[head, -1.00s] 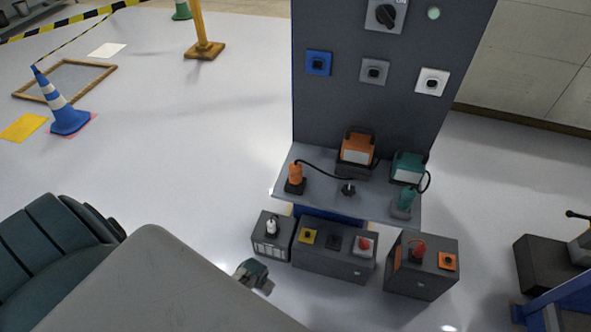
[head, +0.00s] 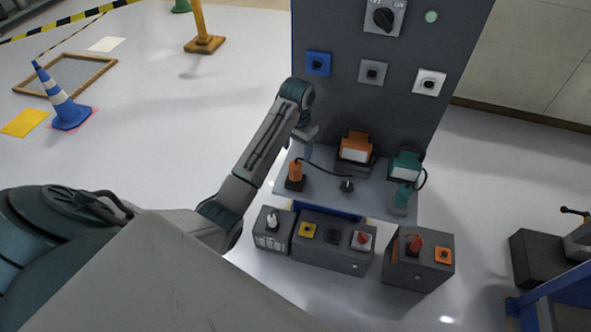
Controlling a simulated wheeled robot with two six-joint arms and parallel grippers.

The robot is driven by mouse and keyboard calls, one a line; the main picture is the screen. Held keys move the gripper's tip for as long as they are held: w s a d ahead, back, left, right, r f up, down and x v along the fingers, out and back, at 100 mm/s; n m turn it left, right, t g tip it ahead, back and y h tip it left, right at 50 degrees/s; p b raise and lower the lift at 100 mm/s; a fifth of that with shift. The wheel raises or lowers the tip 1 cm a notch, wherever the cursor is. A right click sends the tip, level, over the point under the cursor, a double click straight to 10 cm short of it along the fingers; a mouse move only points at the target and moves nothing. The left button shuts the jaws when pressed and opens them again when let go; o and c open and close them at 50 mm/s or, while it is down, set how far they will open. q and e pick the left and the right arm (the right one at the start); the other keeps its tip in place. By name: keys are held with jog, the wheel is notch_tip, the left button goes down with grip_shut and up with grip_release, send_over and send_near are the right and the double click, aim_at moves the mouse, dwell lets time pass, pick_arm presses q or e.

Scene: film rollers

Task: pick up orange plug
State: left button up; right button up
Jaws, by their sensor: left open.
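The orange plug (head: 295,172) stands upright in a dark base at the left end of the grey shelf (head: 330,198). A black cable runs from it to the right across the shelf. My left gripper (head: 303,148) hangs at the end of my left arm, just above and slightly right of the plug in the picture. It is open and looks empty, apart from the plug. Its fingertips are small and partly blurred against the shelf. My right gripper is not in view.
An orange-topped box (head: 356,147) and a teal box (head: 406,165) stand at the back of the shelf, with a teal plug (head: 402,196) at its right. A dark panel (head: 390,45) rises behind.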

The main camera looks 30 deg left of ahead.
aim_at(297, 161)
pick_arm(q)
jog(key=shift+w+a, duration=0.1)
jog(key=shift+w, duration=0.15)
notch_tip(297, 161, down, 5)
jog(key=shift+f+p, duration=0.1)
jog(key=shift+p, duration=0.65)
notch_tip(297, 161, down, 4)
jog(key=shift+a+p, duration=0.1)
jog(key=shift+p, duration=0.95)
jog(key=shift+f, duration=0.6)
jog(key=c, duration=1.1)
jog(key=shift+c, duration=0.3)
jog(key=shift+r, duration=0.15)
